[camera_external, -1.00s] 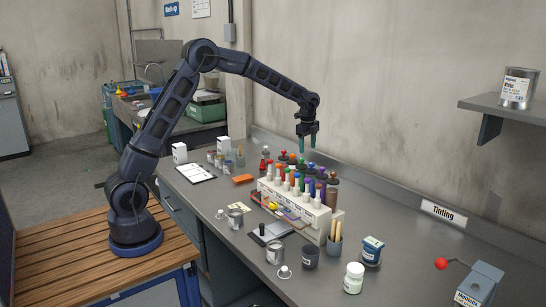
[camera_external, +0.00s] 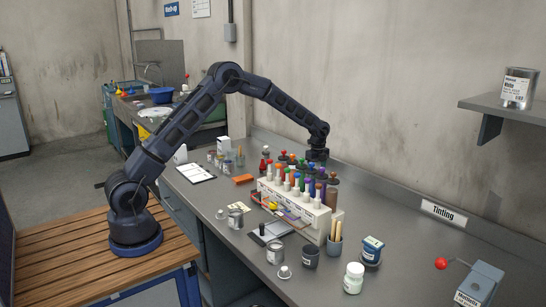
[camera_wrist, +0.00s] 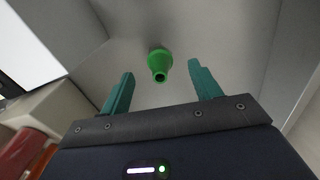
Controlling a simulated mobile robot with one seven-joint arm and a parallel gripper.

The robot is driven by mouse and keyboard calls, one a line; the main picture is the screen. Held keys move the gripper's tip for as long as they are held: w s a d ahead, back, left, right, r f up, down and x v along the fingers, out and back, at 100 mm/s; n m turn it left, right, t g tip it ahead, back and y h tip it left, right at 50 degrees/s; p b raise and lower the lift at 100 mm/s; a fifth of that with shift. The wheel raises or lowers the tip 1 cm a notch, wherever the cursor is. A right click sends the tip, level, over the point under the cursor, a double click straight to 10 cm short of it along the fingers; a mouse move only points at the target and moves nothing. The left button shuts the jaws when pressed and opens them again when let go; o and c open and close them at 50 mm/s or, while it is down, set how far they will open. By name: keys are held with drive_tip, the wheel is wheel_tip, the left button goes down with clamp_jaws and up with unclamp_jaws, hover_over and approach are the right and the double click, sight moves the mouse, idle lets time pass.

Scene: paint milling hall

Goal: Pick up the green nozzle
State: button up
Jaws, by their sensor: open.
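The green nozzle (camera_wrist: 160,65) shows in the wrist view on a grey surface, its narrow end with a dark hole pointing towards the camera. It lies in line with the gap between the two teal fingers of my gripper (camera_wrist: 161,76), slightly nearer the right finger's height. My gripper is open, with nothing held; I cannot tell how far the fingertips are from the nozzle. In the external view my gripper (camera_external: 317,158) is low behind the bottle rack, its fingers hidden by bottles. The nozzle cannot be made out in that view.
A white rack (camera_external: 293,211) of coloured bottles (camera_external: 318,192) stands close in front of my gripper. The back wall (camera_external: 385,120) is close behind. In the wrist view, a pale block (camera_wrist: 48,112) and a red item (camera_wrist: 22,152) sit at left.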

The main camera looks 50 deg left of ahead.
drive_tip(key=shift+d+f, duration=0.15)
drive_tip(key=shift+f, duration=1.15)
drive_tip(key=shift+d+f, duration=0.15)
drive_tip(key=shift+f, duration=1.15)
drive_tip(key=c, duration=1.1)
